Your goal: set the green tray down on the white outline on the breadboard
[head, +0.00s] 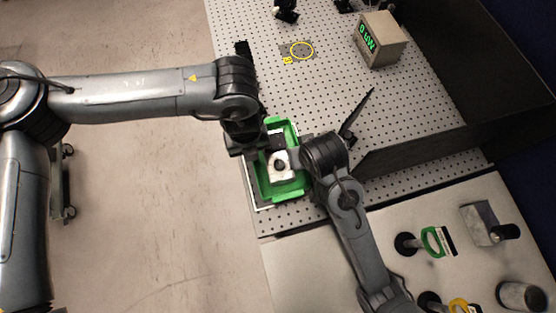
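The green tray (294,187) is at the front left part of the breadboard, between my two grippers. A white block with a black round top (281,166) is in it. The white outline (251,190) shows along the tray's left side and near corner; the tray hides much of the rest. The tray overlaps the outline, but I cannot tell whether it touches the board. My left gripper (256,142) is at the tray's left wall and my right gripper (303,157) at its right wall. Their fingertips are mostly hidden, so their grip is unclear.
A black bar (358,112) stands right of the tray. A side table (460,270) holds a green-ringed mount (433,241) and other parts.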

